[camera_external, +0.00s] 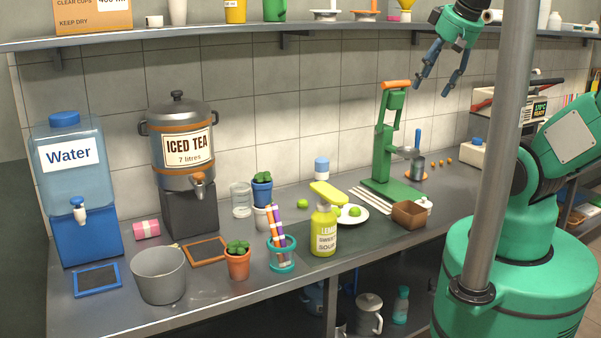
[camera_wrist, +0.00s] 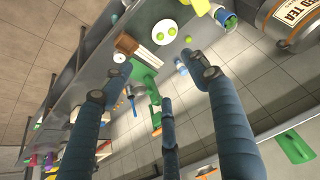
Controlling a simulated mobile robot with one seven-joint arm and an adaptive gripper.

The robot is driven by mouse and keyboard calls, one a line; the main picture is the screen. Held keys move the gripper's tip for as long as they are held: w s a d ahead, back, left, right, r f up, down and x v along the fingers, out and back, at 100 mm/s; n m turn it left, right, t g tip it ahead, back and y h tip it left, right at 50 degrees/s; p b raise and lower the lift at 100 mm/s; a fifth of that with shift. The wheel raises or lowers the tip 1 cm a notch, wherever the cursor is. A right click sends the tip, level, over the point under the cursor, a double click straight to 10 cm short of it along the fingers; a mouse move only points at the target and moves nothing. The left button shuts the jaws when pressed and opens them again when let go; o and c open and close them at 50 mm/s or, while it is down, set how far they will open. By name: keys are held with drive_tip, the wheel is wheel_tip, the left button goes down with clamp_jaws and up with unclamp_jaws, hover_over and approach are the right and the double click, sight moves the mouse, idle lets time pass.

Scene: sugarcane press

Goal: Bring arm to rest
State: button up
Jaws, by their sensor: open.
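My gripper (camera_external: 441,78) is raised in the air above the right part of the counter, just below the upper shelf. Its dark blue fingers are spread and nothing is between them. The fingers also show in the wrist view (camera_wrist: 150,82), apart and empty. The green press (camera_external: 384,150) with an orange handle stands upright on the counter, to the left of and below my gripper. The press also shows in the wrist view (camera_wrist: 146,85), past the fingers. My gripper and the press are apart in the outside view.
The upper shelf (camera_external: 200,39) runs along the wall close to my gripper. A grey pole (camera_external: 499,150) stands in front of my arm. Below are a brown box (camera_external: 408,215), a plate (camera_external: 345,220) with limes, a lemon bottle (camera_external: 324,232) and an iced tea dispenser (camera_external: 181,150).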

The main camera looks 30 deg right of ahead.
wheel_tip(320, 180, down, 5)
drive_tip(key=b, duration=0.4)
drive_tip(key=shift+f, duration=0.1)
idle(1.1)
